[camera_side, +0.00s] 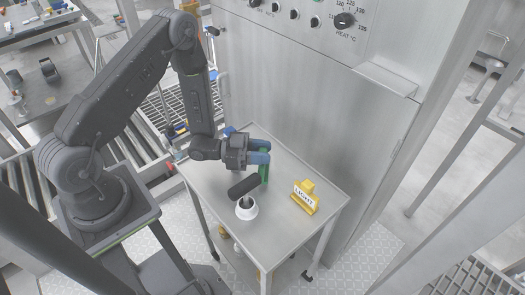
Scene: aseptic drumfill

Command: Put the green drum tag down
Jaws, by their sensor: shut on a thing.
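The green drum tag (264,172) is between the blue fingertips of my gripper (260,152), over the middle of the metal cart top. My gripper is shut on it. The fingers hide part of the tag. I cannot tell whether its lower end touches the cart top (290,222).
A yellow tag marked LIGHT (304,198) stands to the right on the cart. A white round pot (246,209) with a dark cylinder (244,187) above it is near the front. Small blue and red items sit at the back left. A steel cabinet (300,100) rises behind the cart.

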